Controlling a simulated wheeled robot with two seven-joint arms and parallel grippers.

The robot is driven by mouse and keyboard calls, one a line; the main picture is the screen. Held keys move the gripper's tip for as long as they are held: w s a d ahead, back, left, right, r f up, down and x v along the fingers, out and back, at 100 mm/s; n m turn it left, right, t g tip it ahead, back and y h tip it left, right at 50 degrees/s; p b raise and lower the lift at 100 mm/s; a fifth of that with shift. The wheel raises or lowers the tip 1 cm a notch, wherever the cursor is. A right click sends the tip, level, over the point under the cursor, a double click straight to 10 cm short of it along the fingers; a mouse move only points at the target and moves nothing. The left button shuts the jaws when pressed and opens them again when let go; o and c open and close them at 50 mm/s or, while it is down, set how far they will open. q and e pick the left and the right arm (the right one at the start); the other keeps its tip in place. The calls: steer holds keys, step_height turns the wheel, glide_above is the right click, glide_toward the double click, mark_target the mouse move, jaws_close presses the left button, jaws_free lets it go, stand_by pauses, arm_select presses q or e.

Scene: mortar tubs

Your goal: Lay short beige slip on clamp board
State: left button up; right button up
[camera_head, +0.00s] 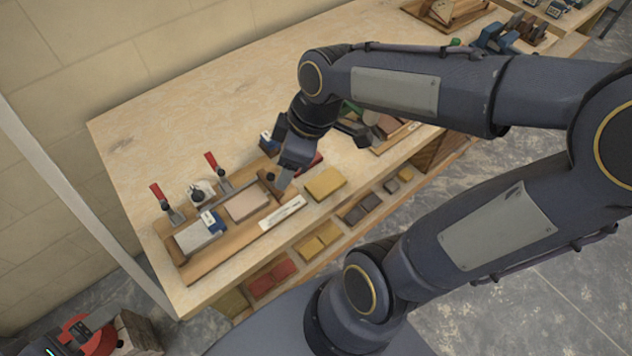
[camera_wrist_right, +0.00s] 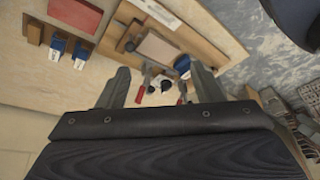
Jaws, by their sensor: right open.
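The wooden clamp board (camera_head: 190,272) lies at the near left of the bench, with two red-handled clamps (camera_head: 161,197) along its back edge. A flat pinkish-beige slip (camera_head: 247,204) lies on the board; it also shows in the right wrist view (camera_wrist_right: 160,48). A grey block with a blue end (camera_head: 200,234) sits left of the slip on the board. My right gripper (camera_head: 286,178) is over the board's right end, apart from the slip. In the right wrist view its two fingers (camera_wrist_right: 160,88) are spread and nothing is between them. My left gripper is not in view.
A yellow block (camera_head: 325,183) and a white label strip (camera_head: 283,212) lie by the bench's front edge. Bins with red slips (camera_head: 272,277) and yellow slips (camera_head: 320,240) are below it. More tools stand at the far right. The bench's back left is clear.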

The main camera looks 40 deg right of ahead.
steer(key=s+m+t, duration=0.3)
steer(key=s+m, duration=0.5)
steer(key=m, duration=0.2)
steer(key=shift+s+d+r+m+y, duration=0.15)
steer(key=shift+d+r+m+y, duration=0.15)
steer(key=shift+d+r, duration=0.15)
